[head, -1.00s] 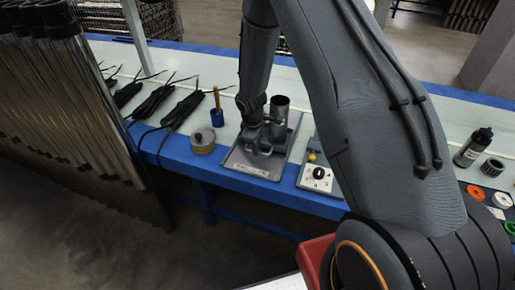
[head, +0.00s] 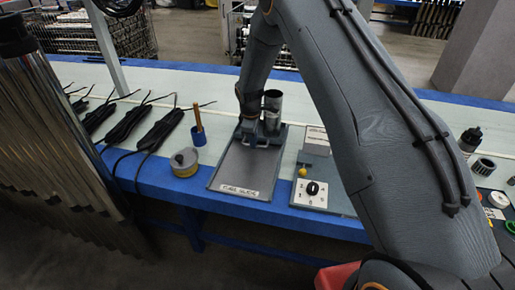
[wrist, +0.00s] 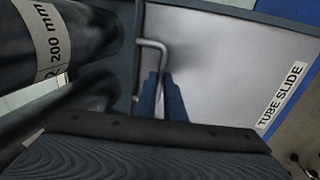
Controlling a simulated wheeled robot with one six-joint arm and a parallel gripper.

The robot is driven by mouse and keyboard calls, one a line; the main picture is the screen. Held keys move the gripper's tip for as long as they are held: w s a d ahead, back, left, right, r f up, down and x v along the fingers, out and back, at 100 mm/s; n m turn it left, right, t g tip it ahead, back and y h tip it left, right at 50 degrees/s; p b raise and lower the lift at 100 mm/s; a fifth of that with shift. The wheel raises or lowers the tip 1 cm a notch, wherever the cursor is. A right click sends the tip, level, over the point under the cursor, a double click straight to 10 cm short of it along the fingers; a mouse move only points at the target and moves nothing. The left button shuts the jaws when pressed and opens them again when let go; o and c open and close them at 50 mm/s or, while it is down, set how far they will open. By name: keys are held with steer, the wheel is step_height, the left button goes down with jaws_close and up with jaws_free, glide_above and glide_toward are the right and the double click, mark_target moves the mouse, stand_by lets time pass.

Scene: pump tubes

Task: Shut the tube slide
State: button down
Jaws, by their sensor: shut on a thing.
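The tube slide (head: 240,172) is a grey plate on the bench with a "TUBE SLIDE" label at its front edge; it also shows in the wrist view (wrist: 225,70). Its carriage with an upright metal tube (head: 273,108) stands at the back of the plate, and the front is bare. In the wrist view the tube (wrist: 70,35) carries a "200 mm" label. My gripper (wrist: 160,85) is shut on the slide's bent metal handle (wrist: 150,44). In the head view my arm partly hides the carriage. I cannot tell whether the carriage touches a rear stop.
A control box with a black knob (head: 312,189) and a yellow ball (head: 303,171) stands right of the slide. Black cable bundles lie farther left. Bottles stand far right.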

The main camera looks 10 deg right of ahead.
steer(key=shift+w+d, duration=0.2)
steer(key=shift+w, duration=0.4)
steer(key=shift+r, duration=0.1)
steer(key=c, duration=1.8)
jaws_free()
steer(key=shift+w+d, duration=0.15)
steer(key=shift+c, duration=0.2)
step_height(320, 180, up, 8)
steer(key=s+b, duration=0.1)
steer(key=shift+s+a+f, duration=0.25)
steer(key=shift+a, duration=0.1)
steer(key=s+d+r+m, duration=0.3)
steer(key=s+r, duration=0.1)
steer(key=s, duration=0.4)
steer(key=s+d+r+m, duration=0.3)
steer(key=s+r, duration=0.2)
steer(key=s, duration=0.3)
steer(key=s+d+r+m+g, duration=0.1)
steer(key=s+m, duration=0.3)
steer(key=s, duration=0.7)
steer(key=s+d+r+m, duration=0.1)
steer(key=s+d+m, duration=0.1)
steer(key=s, duration=0.9)
steer(key=shift+r+m+g+y, duration=0.25)
steer(key=shift+m+g+y, duration=0.15)
steer(key=shift+m, duration=0.5)
